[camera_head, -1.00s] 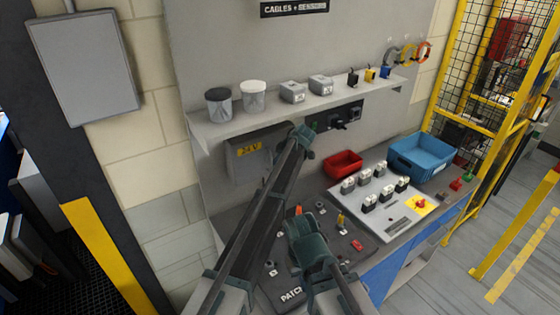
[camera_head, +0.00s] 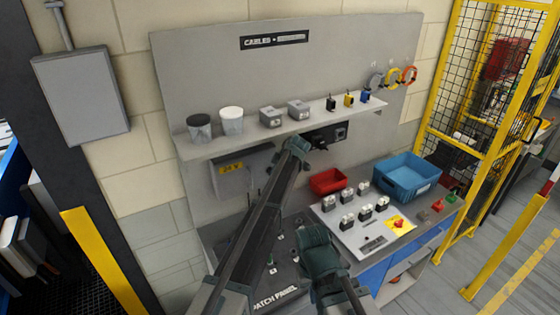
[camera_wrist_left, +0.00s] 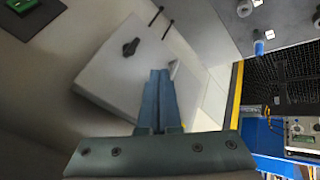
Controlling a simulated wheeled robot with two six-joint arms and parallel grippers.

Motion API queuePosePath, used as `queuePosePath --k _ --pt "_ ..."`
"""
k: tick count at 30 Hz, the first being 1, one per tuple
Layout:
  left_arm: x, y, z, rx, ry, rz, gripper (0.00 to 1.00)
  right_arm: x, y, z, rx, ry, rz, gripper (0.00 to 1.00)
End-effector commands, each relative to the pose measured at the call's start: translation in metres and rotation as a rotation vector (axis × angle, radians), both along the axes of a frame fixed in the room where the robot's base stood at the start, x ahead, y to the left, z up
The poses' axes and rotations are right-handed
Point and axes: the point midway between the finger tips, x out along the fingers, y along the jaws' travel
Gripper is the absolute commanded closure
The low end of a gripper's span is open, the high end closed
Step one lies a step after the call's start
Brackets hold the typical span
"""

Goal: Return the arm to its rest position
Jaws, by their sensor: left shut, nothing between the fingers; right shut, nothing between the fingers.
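My left arm (camera_head: 268,205) comes in from the lower left of the head view, and its teal joint (camera_head: 297,147) stands in front of the wall below the shelf. My left gripper (camera_wrist_left: 155,100) shows in the left wrist view with its two blue-grey fingers together and nothing between them. A light grey box with a black knob (camera_wrist_left: 131,47) is beyond the fingers, and I see no contact. In the head view this gripper is hidden. My right arm (camera_head: 320,252) shows as a teal joint at bottom centre. Its gripper is out of sight.
The shelf (camera_head: 262,140) carries cups, boxes and small plugs. The bench below has a patch panel (camera_head: 272,300) partly behind my arms, a red bin (camera_head: 328,182), a blue bin (camera_head: 405,175) and a switch board (camera_head: 345,230). A yellow cage (camera_head: 440,110) stands to the right.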

Motion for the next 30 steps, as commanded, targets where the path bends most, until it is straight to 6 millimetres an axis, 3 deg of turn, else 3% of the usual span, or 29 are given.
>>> queuePosePath --k 5,12,18,27,29,30 --pt "-0.064 0.027 -0.010 0.032 0.129 -0.137 1.00 0.000 0.000 -0.001 0.000 0.000 0.000 1.00" --pt "-0.208 0.069 -0.029 0.068 0.422 -0.569 1.00 0.000 0.000 -0.001 0.000 0.000 0.001 1.00" --pt "-0.312 0.081 -0.038 0.064 0.573 -0.953 1.00 0.000 0.000 0.000 0.000 0.000 0.001 1.00" --pt "-0.417 0.082 -0.043 0.059 0.639 -1.387 1.00 0.000 0.000 0.000 0.000 0.000 0.000 1.00" --pt "-0.434 0.080 -0.045 0.059 0.641 -1.461 1.00 0.000 0.000 -0.003 0.000 0.000 0.001 1.00" --pt "-0.425 0.074 -0.063 0.065 0.649 -1.469 1.00 0.000 0.000 -0.021 0.000 0.000 0.002 1.00"
